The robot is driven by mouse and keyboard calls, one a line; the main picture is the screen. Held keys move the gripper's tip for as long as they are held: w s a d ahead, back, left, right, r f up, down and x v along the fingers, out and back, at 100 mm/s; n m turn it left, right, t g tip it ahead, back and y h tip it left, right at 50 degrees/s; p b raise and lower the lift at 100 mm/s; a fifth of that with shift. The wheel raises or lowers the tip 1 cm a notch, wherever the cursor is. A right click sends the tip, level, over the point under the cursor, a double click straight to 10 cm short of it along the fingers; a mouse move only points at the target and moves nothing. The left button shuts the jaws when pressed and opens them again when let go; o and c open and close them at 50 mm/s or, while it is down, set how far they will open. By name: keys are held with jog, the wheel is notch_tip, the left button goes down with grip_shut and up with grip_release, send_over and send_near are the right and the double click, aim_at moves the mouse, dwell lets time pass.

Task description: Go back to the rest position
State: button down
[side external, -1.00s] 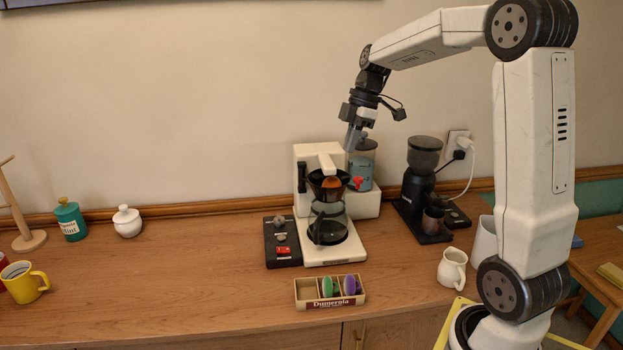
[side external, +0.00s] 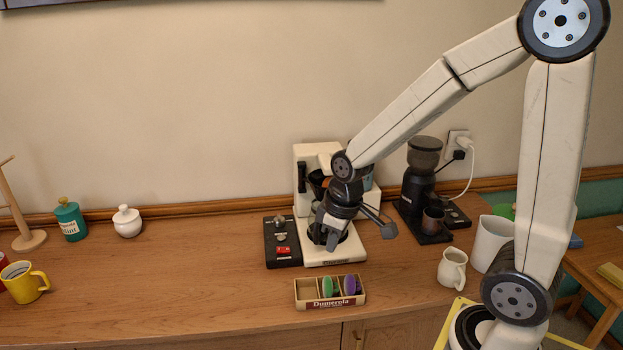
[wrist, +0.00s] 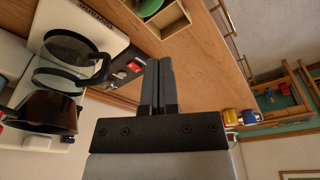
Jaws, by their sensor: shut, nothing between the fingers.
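My gripper (side external: 332,238) is in front of the white coffee maker (side external: 357,252) in the side view and hides much of its carafe. Its fingers point down and are shut with nothing between them. In the wrist view my gripper (wrist: 158,64) shows its two fingers side by side over the wooden counter. The glass carafe (wrist: 62,62) and black filter holder (wrist: 42,112) are to the left of the fingers there, apart from them. The black switch box (side external: 281,254) with a red switch is just left of the coffee maker.
A capsule box (side external: 306,297) with green and purple capsules sits at the counter's front. A black grinder (side external: 418,190), small cream pitcher (side external: 452,267) and white container (side external: 490,243) stand right. A yellow mug (side external: 24,283), teal jar (side external: 70,220) and white sugar pot (side external: 127,222) stand left. The counter's left middle is clear.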

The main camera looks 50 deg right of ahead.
jog(key=s+a+f+m, duration=0.1)
jog(key=s, duration=0.1)
jog(key=s+a+f+m, duration=0.1)
jog(key=a+f, duration=0.1)
jog(key=shift+s+a+t, duration=0.25)
jog(key=shift+s+t, duration=0.05)
jog(key=shift+s, duration=0.1)
jog(key=c, duration=1.3)
grip_release()
